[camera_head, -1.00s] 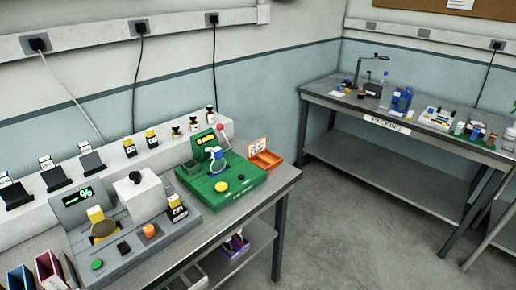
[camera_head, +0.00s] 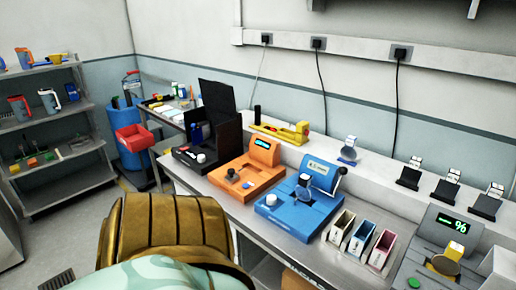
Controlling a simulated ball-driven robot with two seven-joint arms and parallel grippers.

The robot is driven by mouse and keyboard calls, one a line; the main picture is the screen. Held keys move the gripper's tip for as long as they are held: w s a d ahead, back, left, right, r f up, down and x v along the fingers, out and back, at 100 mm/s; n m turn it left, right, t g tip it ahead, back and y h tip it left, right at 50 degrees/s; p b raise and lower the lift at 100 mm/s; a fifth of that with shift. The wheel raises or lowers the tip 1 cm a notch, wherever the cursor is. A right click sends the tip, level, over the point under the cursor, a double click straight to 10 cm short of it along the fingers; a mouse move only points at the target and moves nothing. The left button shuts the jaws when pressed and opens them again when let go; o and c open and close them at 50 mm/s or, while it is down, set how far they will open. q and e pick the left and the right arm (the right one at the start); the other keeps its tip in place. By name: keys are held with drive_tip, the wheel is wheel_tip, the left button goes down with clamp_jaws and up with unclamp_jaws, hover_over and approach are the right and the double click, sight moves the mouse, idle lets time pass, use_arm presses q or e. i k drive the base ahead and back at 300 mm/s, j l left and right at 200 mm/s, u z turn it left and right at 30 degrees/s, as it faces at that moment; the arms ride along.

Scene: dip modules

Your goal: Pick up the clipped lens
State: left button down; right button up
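Two round clear lens-like discs with small clips on top show in the head view; I cannot tell which is the task's lens. One disc (camera_head: 348,156) stands on the white ledge behind the blue device. The other disc (camera_head: 303,192) sits on the blue device (camera_head: 290,214), above its middle. A gold disc with a yellow clip (camera_head: 446,264) is on the grey device (camera_head: 440,222) with the green % display at the right. Neither of my grippers is in view.
On the bench are an orange device (camera_head: 247,178), an open black box (camera_head: 218,135) and several small bins (camera_head: 360,238). A brown ribbed object (camera_head: 170,228) and a pale green patterned one block the lower left. Shelves (camera_head: 50,135) stand far left, with clear floor beside them.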

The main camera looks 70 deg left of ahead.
sight(304, 182)
drive_tip(key=u, duration=1.85)
